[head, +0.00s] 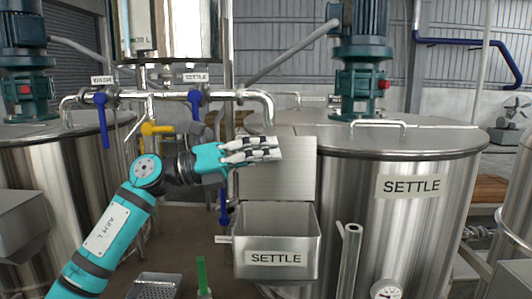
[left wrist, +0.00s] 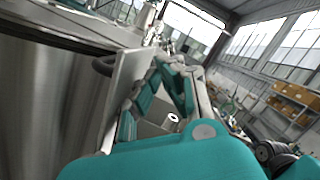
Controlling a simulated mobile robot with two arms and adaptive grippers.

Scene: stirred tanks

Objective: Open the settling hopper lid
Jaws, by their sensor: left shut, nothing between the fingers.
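The settling hopper (head: 276,262) is a metal box with a SETTLE label, fixed at the front of the settle tank. Its lid (head: 290,182) stands upright behind the opening, and the open top of the hopper shows. My left gripper (head: 277,148) is shut and empty, with its fingers in front of the upper part of the lid; I cannot tell whether they touch it. In the left wrist view a grey plate (left wrist: 125,80), likely the lid, stands right beside the fingers. My right gripper is in neither view.
The large SETTLE tank (head: 415,235) with a motor (head: 360,45) on top stands behind and right of the hopper. Pipes with blue valve handles (head: 195,103) run above my left arm. A green-handled tool (head: 201,275) and a perforated tray (head: 155,286) are at lower left.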

